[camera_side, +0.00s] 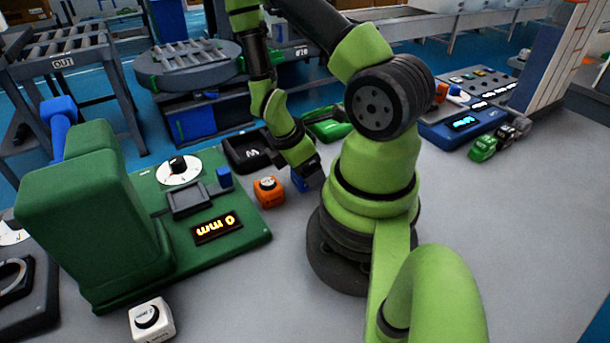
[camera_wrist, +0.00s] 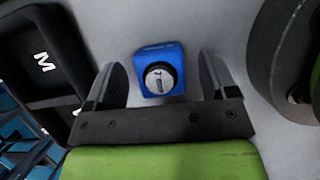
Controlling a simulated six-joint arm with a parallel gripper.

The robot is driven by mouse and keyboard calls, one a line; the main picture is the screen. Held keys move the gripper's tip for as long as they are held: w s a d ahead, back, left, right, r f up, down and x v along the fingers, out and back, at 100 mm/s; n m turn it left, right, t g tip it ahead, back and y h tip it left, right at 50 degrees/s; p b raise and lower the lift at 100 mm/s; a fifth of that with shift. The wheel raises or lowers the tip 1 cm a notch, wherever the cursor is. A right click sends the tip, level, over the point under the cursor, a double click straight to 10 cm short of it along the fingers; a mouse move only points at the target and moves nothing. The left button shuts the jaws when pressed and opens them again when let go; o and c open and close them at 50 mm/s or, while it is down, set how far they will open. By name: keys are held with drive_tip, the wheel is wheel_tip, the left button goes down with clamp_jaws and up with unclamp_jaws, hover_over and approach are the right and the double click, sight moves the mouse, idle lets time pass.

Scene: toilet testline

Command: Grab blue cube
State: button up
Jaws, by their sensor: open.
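The blue cube (camera_wrist: 174,53) sits on the grey table in the wrist view, with a round dark-rimmed disc on its face. My gripper (camera_wrist: 162,75) is open, with one finger on each side of the cube and a gap to each finger. In the side view the blue cube (camera_side: 299,181) is mostly hidden behind my gripper (camera_side: 310,178), which is low over the table. A second small blue block (camera_side: 224,177) stands on the green test machine.
An orange cube (camera_side: 268,191) stands left of my gripper. A black bin marked M (camera_side: 247,152) and a green bin (camera_side: 327,124) are behind it. The green machine (camera_side: 95,215) fills the left. A white cube (camera_side: 152,320) is in front. Table is clear at lower right.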

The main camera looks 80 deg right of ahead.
drive_tip(key=c, duration=1.1)
drive_tip(key=shift+o, duration=0.2)
drive_tip(key=shift+r, duration=0.15)
